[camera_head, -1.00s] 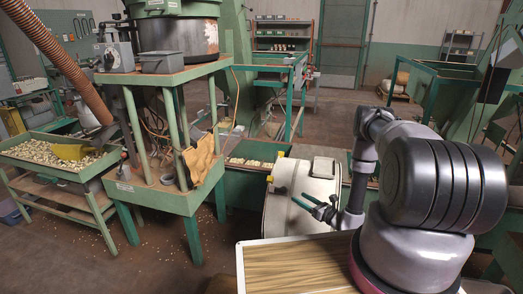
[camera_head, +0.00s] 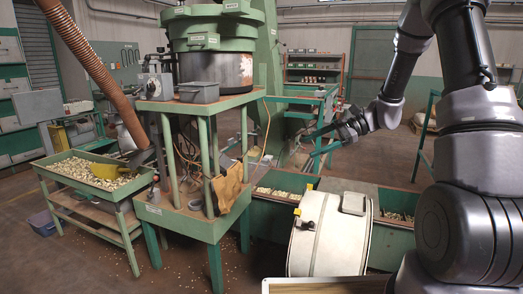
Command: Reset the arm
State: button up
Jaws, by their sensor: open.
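My arm rises at the right of the picture and bends over to the left. My gripper (camera_head: 318,142) is at its end, in the air above the long green trough and the white drum. Its two dark fingers point left and stand apart with nothing between them. No held object shows.
A white drum (camera_head: 330,236) stands below my gripper. A nut tray (camera_head: 75,172) with a yellow scoop (camera_head: 110,171) is at far left. Floor shows at front left.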

jog(key=s+d+r+n+t+h, duration=0.3)
jog(key=s+d+r+n+h, duration=0.1)
jog(key=s+r, duration=0.4)
jog(key=s+d+r+n+t+h, duration=0.4)
jog(key=s+r+h, duration=0.3)
jog(key=s, duration=0.6)
notch_tip(320, 180, up, 3)
jog(key=shift+s+d+f, duration=0.15)
jog(key=shift+f, duration=0.05)
